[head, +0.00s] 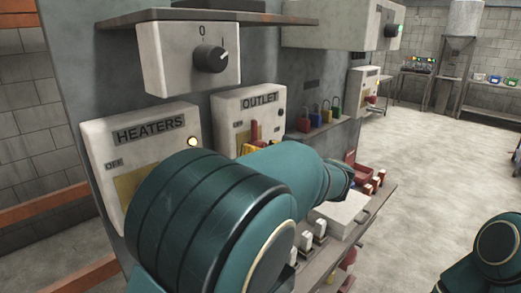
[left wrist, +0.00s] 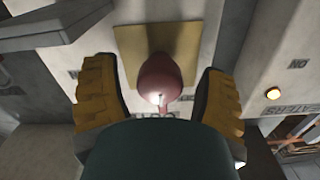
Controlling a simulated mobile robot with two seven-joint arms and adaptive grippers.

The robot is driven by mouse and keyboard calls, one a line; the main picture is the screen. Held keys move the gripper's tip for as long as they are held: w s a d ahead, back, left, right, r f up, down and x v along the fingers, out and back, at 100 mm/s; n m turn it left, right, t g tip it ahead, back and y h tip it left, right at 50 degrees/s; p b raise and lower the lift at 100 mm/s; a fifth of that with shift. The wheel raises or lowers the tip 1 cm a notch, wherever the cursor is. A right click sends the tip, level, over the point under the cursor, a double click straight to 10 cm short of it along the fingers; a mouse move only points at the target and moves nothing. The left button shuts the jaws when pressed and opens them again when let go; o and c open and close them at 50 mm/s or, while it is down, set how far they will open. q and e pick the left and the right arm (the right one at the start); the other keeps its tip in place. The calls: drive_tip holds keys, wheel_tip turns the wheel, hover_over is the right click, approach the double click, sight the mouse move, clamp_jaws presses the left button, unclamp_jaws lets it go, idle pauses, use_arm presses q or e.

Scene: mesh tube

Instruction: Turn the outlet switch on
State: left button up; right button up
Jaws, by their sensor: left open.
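The OUTLET box (head: 248,112) is a pale panel on the grey cabinet, with a red switch handle (head: 254,131) below its label. My left gripper (head: 259,147) is at this handle, mostly hidden behind my own teal arm. In the left wrist view the picture is upside down. The rounded red handle (left wrist: 160,78) stands in front of a brass plate (left wrist: 184,42), between the two yellow finger pads. My left gripper (left wrist: 159,92) is open, with a gap on both sides of the handle. The handle's exact setting is hard to tell. My right gripper is out of view.
The HEATERS box (head: 140,140), with a lit lamp (head: 194,142), is to the left of the OUTLET box. A rotary knob box (head: 190,58) is above. Coloured padlocks (head: 320,116) hang to the right. A shelf with small items is below. Open floor (head: 430,170) lies right.

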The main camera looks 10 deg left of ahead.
use_arm(q)
drive_tip(key=c, duration=1.2)
